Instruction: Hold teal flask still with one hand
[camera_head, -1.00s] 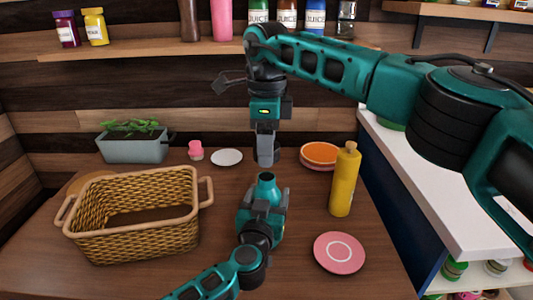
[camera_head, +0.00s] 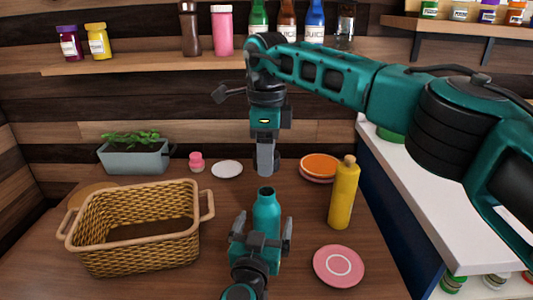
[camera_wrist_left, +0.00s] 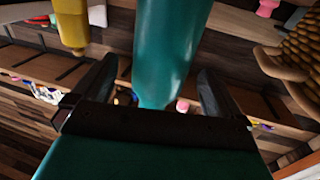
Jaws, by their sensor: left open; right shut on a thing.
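The teal flask (camera_head: 266,213) stands upright on the table, with a dark round mouth at its top. My left gripper (camera_head: 263,232) is open, low on the near side of the flask, with one finger to each side of it. In the left wrist view the flask (camera_wrist_left: 168,45) rises between the two spread fingers (camera_wrist_left: 154,92), with gaps on both sides. Its lower part is hidden by the gripper in the head view. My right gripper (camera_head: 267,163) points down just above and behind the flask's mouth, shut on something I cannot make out.
A wicker basket (camera_head: 137,247) stands to the left and a yellow bottle (camera_head: 343,193) to the right. A pink plate (camera_head: 338,266) lies at front right. Behind are orange-topped dishes (camera_head: 320,167), a white saucer (camera_head: 227,168), a small pink jar (camera_head: 196,162) and a planter (camera_head: 135,157).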

